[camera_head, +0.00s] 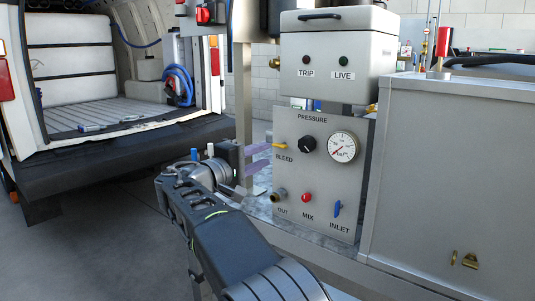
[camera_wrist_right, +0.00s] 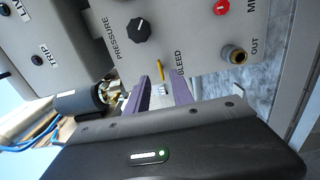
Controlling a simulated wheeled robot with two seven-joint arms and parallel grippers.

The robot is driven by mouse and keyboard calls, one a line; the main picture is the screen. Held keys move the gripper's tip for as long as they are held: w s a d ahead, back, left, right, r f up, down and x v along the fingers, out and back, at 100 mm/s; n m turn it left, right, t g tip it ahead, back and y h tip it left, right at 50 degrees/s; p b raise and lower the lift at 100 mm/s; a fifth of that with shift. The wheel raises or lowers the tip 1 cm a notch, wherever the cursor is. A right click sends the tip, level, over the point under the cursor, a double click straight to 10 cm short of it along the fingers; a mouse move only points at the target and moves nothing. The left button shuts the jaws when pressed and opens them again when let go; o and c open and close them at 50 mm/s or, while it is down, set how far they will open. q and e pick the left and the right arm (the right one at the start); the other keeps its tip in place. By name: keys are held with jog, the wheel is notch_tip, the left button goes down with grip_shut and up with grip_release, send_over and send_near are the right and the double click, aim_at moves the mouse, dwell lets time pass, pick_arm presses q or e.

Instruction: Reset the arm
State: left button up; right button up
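My right gripper (camera_head: 256,168) reaches in front of the left edge of a grey control panel (camera_head: 318,222). Its purple fingers also show in the right wrist view (camera_wrist_right: 162,93); they are spread apart with no object clearly held between them. The yellow BLEED lever (camera_head: 280,146) sticks out of the panel close to the fingertips. In the right wrist view the lever (camera_wrist_right: 160,70) shows just beyond the gap between the fingers; I cannot tell whether it touches them. My left gripper is not in view.
The panel carries a black PRESSURE knob (camera_head: 307,145), a gauge (camera_head: 343,147), a red MIX button (camera_head: 306,198), a blue INLET lever (camera_head: 337,208) and a brass OUT fitting (camera_head: 279,195). A large metal case (camera_head: 450,180) stands at right. An open van (camera_head: 90,120) is at left.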

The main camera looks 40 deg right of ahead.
dwell(0.5)
jog(key=w+a+f+n+t+y, duration=0.15)
jog(key=a+f+y, duration=0.35)
jog(key=f, duration=0.5)
jog(key=w+a+f+n+t+y, duration=0.1)
jog(key=w+a+f+n+y, duration=0.15)
jog(key=a+f, duration=0.55)
jog(key=w+a+f+n+t+y, duration=0.1)
jog(key=w+a+f+n+y, duration=0.2)
jog(key=f, duration=0.9)
jog(key=s+a+f+m+g+y, duration=0.1)
jog(key=s+a+f+y, duration=0.2)
jog(key=a+f, duration=0.35)
jog(key=s+a+f+m+g+y, duration=0.1)
jog(key=s+a+f+g+y, duration=0.2)
jog(key=f, duration=0.7)
jog(key=s+a+f+m+y, duration=0.3)
jog(key=s+a+f, duration=0.3)
jog(key=s+f, duration=0.4)
jog(key=s+a+f+m+g+y, duration=0.15)
jog(key=s+f+m, duration=0.3)
jog(key=s, duration=0.75)
jog(key=s+a+f+m+g, duration=0.25)
jog(key=s+f, duration=0.35)
jog(key=s, duration=0.6)
notch_tip(320, 180, up, 23)
jog(key=p, duration=2.2)
jog(key=shift+s+d+p, duration=0.15)
jog(key=shift+d+p, duration=0.2)
jog(key=shift+p, duration=0.05)
